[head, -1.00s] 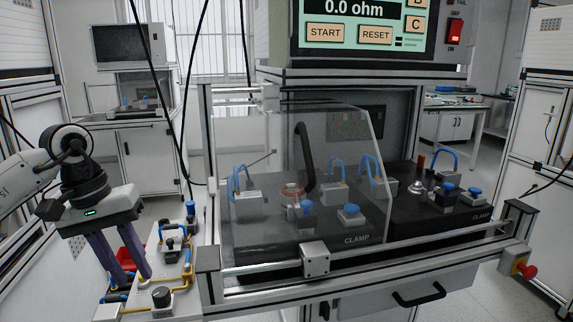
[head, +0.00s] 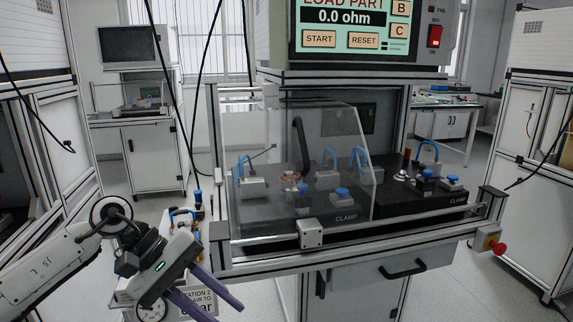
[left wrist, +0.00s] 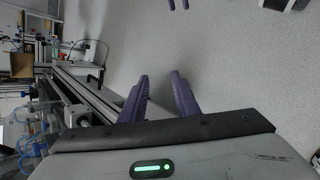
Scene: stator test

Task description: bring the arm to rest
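My left arm (head: 45,272) comes in from the left in the head view. Its left gripper (head: 220,308) is in front of the bench's left corner, tilted down and to the right. Its two purple fingers are apart with nothing between them. In the left wrist view the left gripper (left wrist: 160,76) also shows open and empty over grey floor. Two purple fingertips of what looks like my right gripper (left wrist: 178,4) show apart at the top edge of that view. The rest of that gripper is out of frame.
The test bench (head: 420,238) has a clear guard (head: 340,150) over the left fixture, with a copper-coloured ring (head: 290,176) inside. A red emergency button (head: 498,248) is at its right corner. A gauge (head: 152,310) and sign (head: 197,305) are close to my left gripper.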

